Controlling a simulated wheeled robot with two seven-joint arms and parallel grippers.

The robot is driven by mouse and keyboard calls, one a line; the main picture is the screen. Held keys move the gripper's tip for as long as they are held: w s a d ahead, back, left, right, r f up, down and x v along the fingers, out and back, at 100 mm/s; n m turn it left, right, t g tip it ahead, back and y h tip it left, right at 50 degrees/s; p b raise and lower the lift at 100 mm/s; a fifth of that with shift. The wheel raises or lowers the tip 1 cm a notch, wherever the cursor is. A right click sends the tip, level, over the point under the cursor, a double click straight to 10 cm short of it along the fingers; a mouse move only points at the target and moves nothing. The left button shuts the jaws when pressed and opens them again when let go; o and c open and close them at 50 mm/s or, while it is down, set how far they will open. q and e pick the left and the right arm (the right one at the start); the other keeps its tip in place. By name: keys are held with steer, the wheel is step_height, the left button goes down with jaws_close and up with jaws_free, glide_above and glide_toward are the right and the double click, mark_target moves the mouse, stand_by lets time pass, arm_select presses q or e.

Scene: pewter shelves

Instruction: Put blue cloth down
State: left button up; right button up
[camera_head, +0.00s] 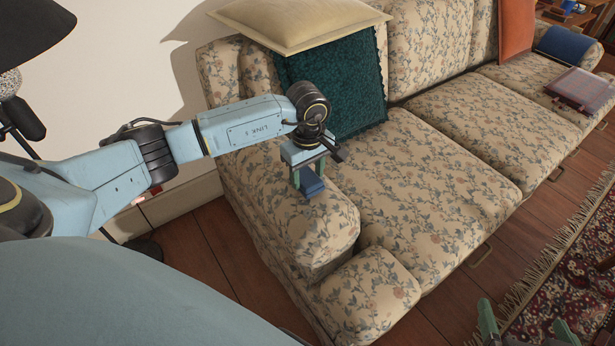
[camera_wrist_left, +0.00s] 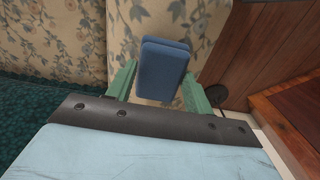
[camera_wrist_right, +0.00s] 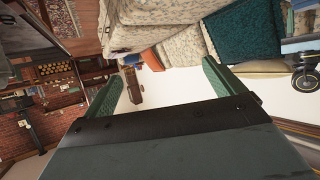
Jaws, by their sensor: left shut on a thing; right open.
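The blue cloth (camera_head: 310,182) is a small folded blue piece. My left gripper (camera_head: 308,170) is shut on it and holds it at the left arm of the floral sofa (camera_head: 440,140). In the left wrist view the cloth (camera_wrist_left: 165,70) sits between the green fingers of my left gripper (camera_wrist_left: 160,85). I cannot tell whether the cloth touches the sofa arm. My right gripper (camera_head: 525,325) is at the bottom right edge of the head view. In the right wrist view its fingers (camera_wrist_right: 160,85) are wide apart with nothing between them.
The middle seats are clear. A patterned rug (camera_head: 575,260) lies in front.

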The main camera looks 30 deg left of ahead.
arm_select(q)
steer(key=shift+f, duration=0.25)
arm_select(e)
steer(key=shift+w+a+r+t, duration=0.15)
steer(key=shift+w+r+t, duration=0.05)
steer(key=shift+r+t, duration=0.25)
arm_select(q)
steer(key=shift+f, duration=0.15)
arm_select(e)
steer(key=shift+w+r, duration=0.1)
steer(key=shift+r, duration=0.1)
arm_select(q)
steer(key=o, duration=1)
arm_select(e)
steer(key=shift+w+a+r+t+y, duration=0.1)
steer(key=shift+a+r+t+y, duration=0.1)
steer(key=shift+t+y, duration=0.1)
arm_select(q)
steer(key=shift+o, duration=0.2)
